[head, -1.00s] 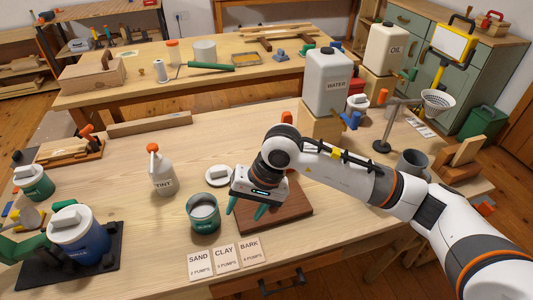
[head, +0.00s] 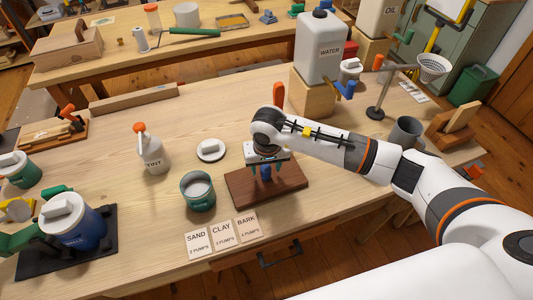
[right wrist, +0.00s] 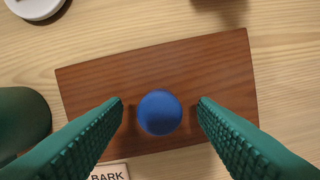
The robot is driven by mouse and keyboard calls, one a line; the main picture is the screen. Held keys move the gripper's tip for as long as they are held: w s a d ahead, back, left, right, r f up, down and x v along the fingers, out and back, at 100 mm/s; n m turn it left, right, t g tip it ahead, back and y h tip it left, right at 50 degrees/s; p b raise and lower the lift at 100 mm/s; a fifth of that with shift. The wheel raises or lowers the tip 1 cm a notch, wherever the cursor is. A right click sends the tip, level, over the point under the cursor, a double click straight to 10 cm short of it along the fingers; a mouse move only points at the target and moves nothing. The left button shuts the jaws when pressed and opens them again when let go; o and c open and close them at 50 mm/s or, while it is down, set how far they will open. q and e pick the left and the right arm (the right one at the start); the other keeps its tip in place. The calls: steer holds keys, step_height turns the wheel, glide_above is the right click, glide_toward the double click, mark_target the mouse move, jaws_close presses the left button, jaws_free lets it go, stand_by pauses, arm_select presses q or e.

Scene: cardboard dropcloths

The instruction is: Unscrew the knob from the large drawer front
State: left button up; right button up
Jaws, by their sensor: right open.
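The large drawer front is a dark reddish-brown board (head: 290,187) lying flat on the workbench; it fills the middle of the right wrist view (right wrist: 200,65). A round blue knob (right wrist: 160,112) stands on it; in the head view the knob (head: 266,172) shows below my right gripper. My right gripper (head: 265,176) points down over the board. Its green fingers are open, one on each side of the knob, with gaps visible in the right wrist view (right wrist: 161,106). I cannot tell how deep the fingertips reach. My left gripper is out of view.
A green cup (head: 197,192) and paper cards (head: 222,233) sit close left of the board. A white lid (head: 210,150) and a TINT bottle (head: 151,150) stand farther left. The WATER jug on its wooden block (head: 312,95) stands behind. A grey mug (head: 405,132) is to the right.

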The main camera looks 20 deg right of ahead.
steer(key=shift+f, duration=0.5)
steer(key=shift+w+f, duration=0.2)
steer(key=shift+f, duration=0.25)
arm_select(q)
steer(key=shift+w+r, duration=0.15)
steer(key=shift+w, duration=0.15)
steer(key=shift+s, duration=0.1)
